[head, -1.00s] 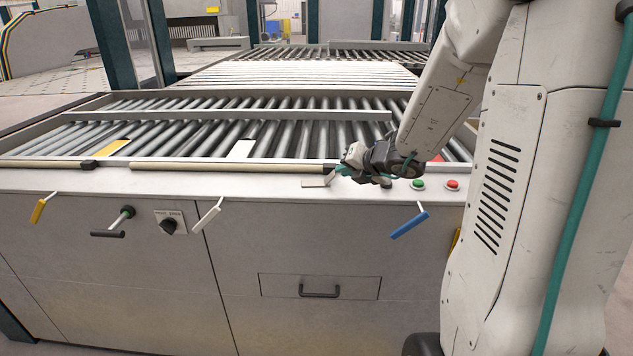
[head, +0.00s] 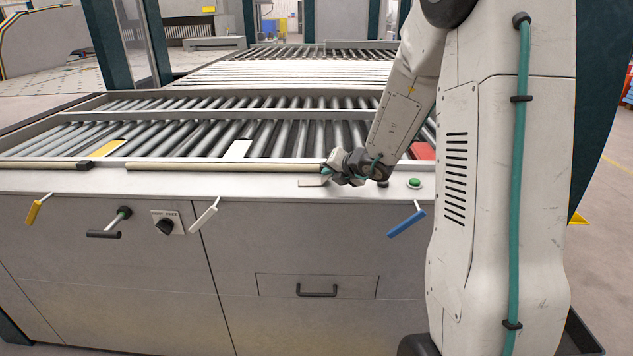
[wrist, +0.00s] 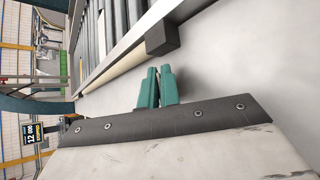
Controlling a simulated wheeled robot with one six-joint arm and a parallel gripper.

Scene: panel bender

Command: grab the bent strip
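A small, pale L-shaped piece, likely the bent strip (head: 312,183), lies on the white front ledge of the machine in the head view. My gripper (head: 330,172) is just right of it and low over the ledge. Whether they touch cannot be told. In the wrist view the two teal fingers of my gripper (wrist: 160,72) stand close together, with only a narrow gap between them. I see nothing clearly held there, and I cannot make out the strip in that view.
A tan rod (head: 220,167) runs along the ledge by the roller bed (head: 290,135). A dark block (wrist: 161,37) shows beyond my fingers. A green button (head: 414,183) is to the right. Yellow (head: 33,212), white (head: 204,217) and blue (head: 406,223) levers stick out in front.

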